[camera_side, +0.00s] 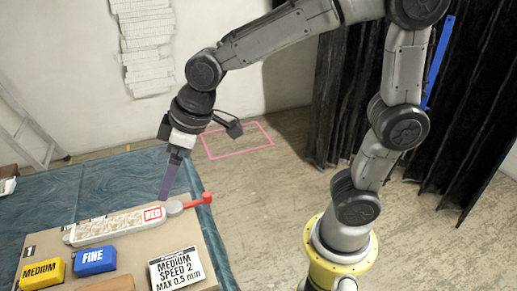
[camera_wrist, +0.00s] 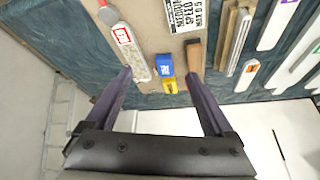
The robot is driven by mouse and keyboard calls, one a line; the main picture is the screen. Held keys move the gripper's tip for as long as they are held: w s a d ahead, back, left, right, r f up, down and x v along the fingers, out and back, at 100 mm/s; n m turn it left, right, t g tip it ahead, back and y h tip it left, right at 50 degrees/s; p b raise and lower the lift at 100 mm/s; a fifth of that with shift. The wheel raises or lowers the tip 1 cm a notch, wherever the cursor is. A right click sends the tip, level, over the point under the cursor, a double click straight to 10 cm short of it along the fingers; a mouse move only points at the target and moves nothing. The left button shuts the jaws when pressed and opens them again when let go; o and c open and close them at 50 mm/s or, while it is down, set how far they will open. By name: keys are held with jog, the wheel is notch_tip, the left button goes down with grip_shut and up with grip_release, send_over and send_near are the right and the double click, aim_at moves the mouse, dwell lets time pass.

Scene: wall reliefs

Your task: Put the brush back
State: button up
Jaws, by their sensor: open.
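No thing is plainly a brush. A red-handled tool with a round grey head (camera_side: 184,206) lies at the far end of a long white textured relief (camera_side: 110,226) with a red-framed label, on a brown board (camera_side: 131,254). In the wrist view its grey head (camera_wrist: 108,15) is at the top left, beside the relief (camera_wrist: 133,52). My gripper (camera_side: 164,198) points down with purple fingers, its tips near the relief and the grey head. In the wrist view my gripper (camera_wrist: 160,73) is open, nothing held; its left fingertip overlaps the relief's end. Contact cannot be told.
A yellow MEDIUM block (camera_side: 42,273), a blue FINE block (camera_side: 95,260) and a MEDIUM SPEED 2 card (camera_side: 175,267) are on the board. A brown block (camera_wrist: 194,55) is near the right finger. More strips (camera_wrist: 276,24) lie right. A blue cloth (camera_side: 92,186) covers the table.

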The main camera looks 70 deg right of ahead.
jog(key=s+d+r+m+t+h, duration=0.1)
jog(key=s+d+m, duration=0.4)
jog(key=s+d, duration=0.8)
jog(key=s+h, duration=0.1)
jog(key=s, duration=0.3)
jog(key=shift+r, duration=0.25)
